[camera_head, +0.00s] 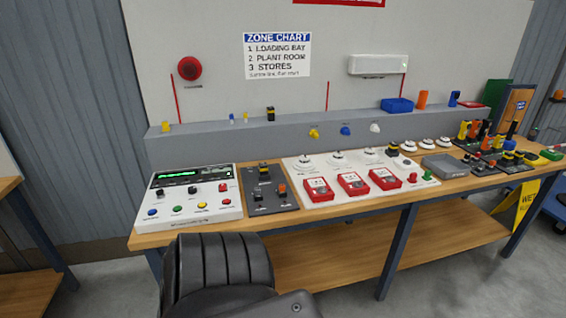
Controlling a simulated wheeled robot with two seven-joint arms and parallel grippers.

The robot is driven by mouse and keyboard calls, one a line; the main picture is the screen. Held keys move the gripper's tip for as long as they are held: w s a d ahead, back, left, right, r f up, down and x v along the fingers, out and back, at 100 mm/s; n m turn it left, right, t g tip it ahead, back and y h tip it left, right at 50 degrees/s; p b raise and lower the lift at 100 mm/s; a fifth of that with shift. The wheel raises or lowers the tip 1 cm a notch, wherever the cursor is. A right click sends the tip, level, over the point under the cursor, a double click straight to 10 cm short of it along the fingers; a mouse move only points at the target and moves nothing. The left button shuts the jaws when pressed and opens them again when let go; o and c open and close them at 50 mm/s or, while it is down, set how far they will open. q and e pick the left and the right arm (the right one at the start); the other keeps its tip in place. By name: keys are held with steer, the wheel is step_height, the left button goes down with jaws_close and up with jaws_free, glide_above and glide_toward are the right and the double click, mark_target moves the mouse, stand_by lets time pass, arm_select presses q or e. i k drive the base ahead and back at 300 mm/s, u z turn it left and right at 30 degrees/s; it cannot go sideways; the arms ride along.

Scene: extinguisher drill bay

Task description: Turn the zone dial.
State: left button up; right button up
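A white control panel (238,212) lies at the left end of the wooden bench, with a lit green display (182,175) near its back edge. Two small black controls sit below the display, one at the left (160,193) and one near the middle (192,190). One of these may be the zone dial, but they are too small to read a label or setting. A red control (222,187) sits at their right, and a row of coloured buttons (202,205) runs along the front.
A dark switch plate (262,205) lies right of the panel, then a white board with red call points (352,184). A grey ledge (230,141) runs behind. The right end of the bench is crowded. A zone chart (277,55) hangs on the wall.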

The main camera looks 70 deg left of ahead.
mark_target(192, 190)
steer(key=z, duration=0.85)
steer(key=k, duration=1.55)
steer(key=u, duration=1.05)
